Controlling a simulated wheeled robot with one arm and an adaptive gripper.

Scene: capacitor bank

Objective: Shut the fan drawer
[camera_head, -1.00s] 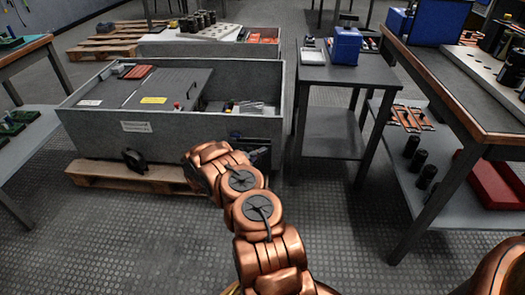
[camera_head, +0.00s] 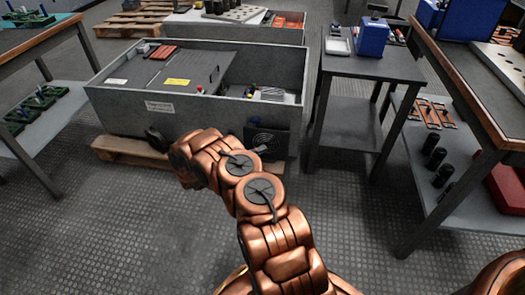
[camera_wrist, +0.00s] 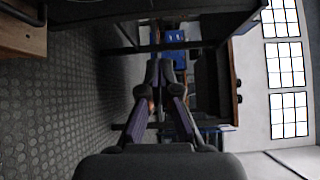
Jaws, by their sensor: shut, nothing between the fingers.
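The fan drawer (camera_head: 272,138) shows as a dark panel with a round grille, low at the right end of the large grey cabinet's front (camera_head: 190,119). My arm covers part of its lower left, and I cannot tell how far it stands out. My gripper (camera_head: 264,150) is just in front of it, pointing right in the head view and largely hidden by my arm. In the wrist view, my gripper (camera_wrist: 166,75) is shut and empty, its fingertips together. A dark surface runs close along the top there. I cannot tell whether the gripper touches the drawer.
A bench (camera_head: 455,85) is further right. Ribbed floor in front is clear.

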